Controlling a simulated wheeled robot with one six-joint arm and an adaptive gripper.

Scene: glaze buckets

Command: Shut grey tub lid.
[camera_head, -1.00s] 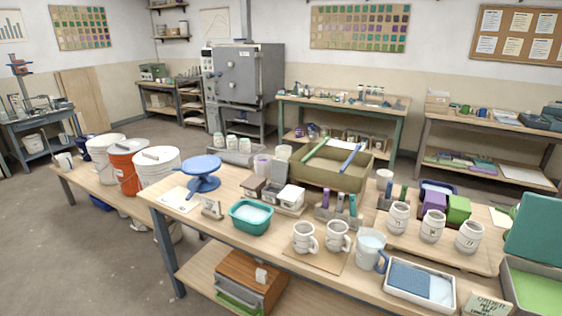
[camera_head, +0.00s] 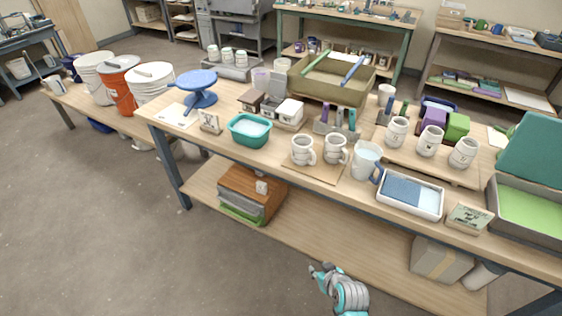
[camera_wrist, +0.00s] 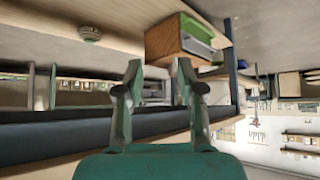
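At the right end of the table, a grey tub (camera_head: 530,232) with a green inside stands open. Its teal lid (camera_head: 545,155) is raised at the back and leans up. My gripper (camera_head: 318,270) shows at the bottom of the head view, in front of the table, well left of the tub and apart from it. In the wrist view, its two fingers (camera_wrist: 158,80) are spread with nothing between them. The tub is not identifiable in the wrist view.
An order card (camera_head: 468,217) and a white tray (camera_head: 410,195) with a blue pad stand left of the tub. Mugs and a jug (camera_head: 366,160) are farther left. A wooden box (camera_head: 250,190) sits on the lower shelf. The floor in front is clear.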

